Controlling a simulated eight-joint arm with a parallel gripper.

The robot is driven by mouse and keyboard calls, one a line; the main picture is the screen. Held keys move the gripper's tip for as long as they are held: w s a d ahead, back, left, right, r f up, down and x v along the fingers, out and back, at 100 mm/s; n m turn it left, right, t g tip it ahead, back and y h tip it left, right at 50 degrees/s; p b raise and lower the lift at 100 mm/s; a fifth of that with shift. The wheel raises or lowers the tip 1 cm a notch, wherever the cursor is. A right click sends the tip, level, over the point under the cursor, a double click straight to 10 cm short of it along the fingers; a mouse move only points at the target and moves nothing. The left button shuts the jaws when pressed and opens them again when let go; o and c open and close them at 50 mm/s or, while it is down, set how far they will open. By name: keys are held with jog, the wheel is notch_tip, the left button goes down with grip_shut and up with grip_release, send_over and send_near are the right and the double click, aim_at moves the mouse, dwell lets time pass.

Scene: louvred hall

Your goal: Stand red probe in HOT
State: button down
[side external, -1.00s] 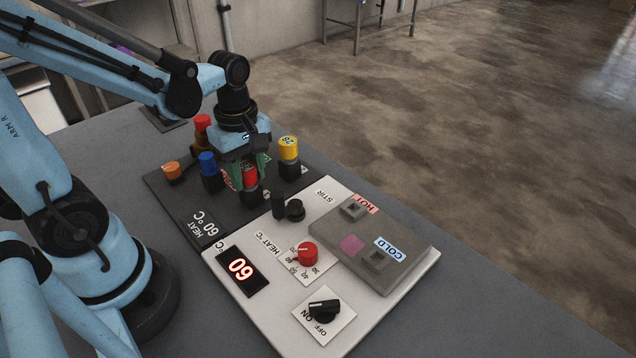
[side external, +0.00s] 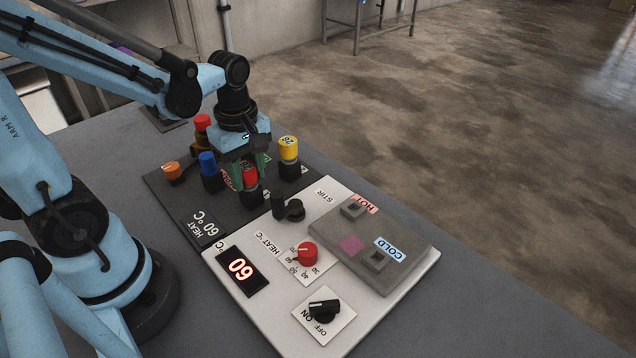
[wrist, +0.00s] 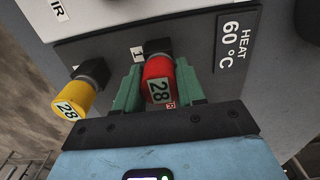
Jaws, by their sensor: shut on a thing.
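The red probe (side external: 250,176) has a red cap marked 28 and a dark square body. It stands upright on the dark panel at the back of the work area. It also shows in the wrist view (wrist: 158,82). My gripper (side external: 250,172) points down from above with its green fingers on either side of the red cap, shut on it. The HOT socket (side external: 354,208) is a raised grey square with a hole, beside the red HOT label (side external: 367,204) on the grey block; it looks empty. The COLD socket (side external: 378,260) sits nearer the front and looks empty.
A blue-capped probe (side external: 208,165) and a yellow-capped one (side external: 288,148) stand close on either side of my gripper. A red-topped bottle (side external: 202,124) and an orange knob (side external: 172,171) are behind. A black knob (side external: 294,210) lies between the red probe and the grey block.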

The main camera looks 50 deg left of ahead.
jog(key=shift+r, duration=0.1)
jog(key=shift+r, duration=4.7)
jog(key=w+d+r+m, duration=0.2)
jog(key=w+d+m, duration=0.1)
jog(key=w+d, duration=0.45)
jog(key=m, duration=0.3)
send_over(362, 209)
jog(key=a, duration=0.1)
jog(key=f, duration=0.1)
notch_tip(362, 209, down, 6)
jog(key=shift+s+a, duration=0.15)
jog(key=shift+s, duration=0.2)
jog(key=shift+f, duration=0.45)
jog(key=shift+f, duration=1.6)
